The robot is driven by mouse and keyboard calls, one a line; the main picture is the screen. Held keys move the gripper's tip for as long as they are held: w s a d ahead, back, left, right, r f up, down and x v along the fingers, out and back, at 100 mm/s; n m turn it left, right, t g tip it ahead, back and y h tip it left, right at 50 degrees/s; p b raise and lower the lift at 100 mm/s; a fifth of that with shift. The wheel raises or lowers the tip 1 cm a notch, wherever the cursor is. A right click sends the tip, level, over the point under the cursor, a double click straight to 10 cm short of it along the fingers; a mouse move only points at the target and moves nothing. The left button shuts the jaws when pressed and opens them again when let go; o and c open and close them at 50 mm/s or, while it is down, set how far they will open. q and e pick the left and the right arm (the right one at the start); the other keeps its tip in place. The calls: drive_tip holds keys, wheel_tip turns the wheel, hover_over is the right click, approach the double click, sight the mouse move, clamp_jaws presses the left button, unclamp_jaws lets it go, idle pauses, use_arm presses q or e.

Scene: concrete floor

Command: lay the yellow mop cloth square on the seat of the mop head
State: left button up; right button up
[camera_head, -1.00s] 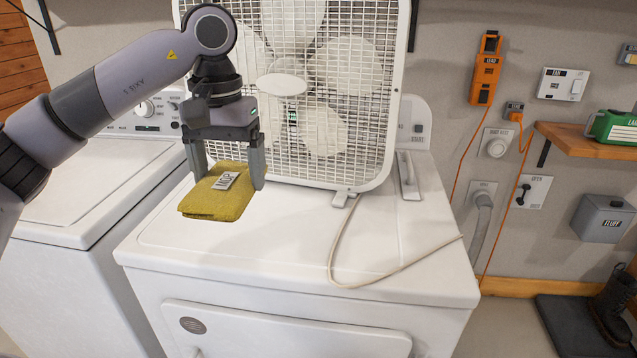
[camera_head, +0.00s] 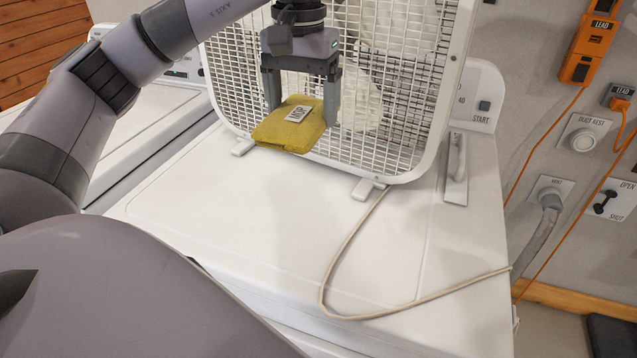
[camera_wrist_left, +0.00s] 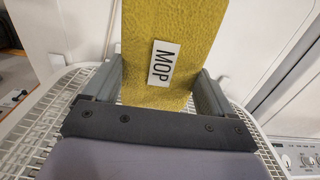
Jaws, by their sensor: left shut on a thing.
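The yellow mop cloth (camera_head: 277,128) is a folded pad with a white MOP label, held up above the white dryer top in front of the fan. My left gripper (camera_head: 302,108) is shut on it, a finger at each side. In the left wrist view the cloth (camera_wrist_left: 200,30) sits between the two fingers of the left gripper (camera_wrist_left: 160,85), with its label facing the camera. The mop head and its seat are not in view. My right gripper is not in view.
A white box fan (camera_head: 405,110) stands at the back of the dryer (camera_head: 250,215). Its cord (camera_head: 338,262) runs across the top.

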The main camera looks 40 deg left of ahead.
use_arm(q)
drive_tip(key=b, duration=0.3)
hover_over(305, 208)
wheel_tip(305, 208, down, 8)
wheel_tip(305, 208, down, 5)
drive_tip(key=shift+s+r, duration=0.1)
drive_tip(key=shift+r, duration=0.1)
drive_tip(key=shift+f, duration=2.75)
drive_tip(key=shift+f, duration=0.15)
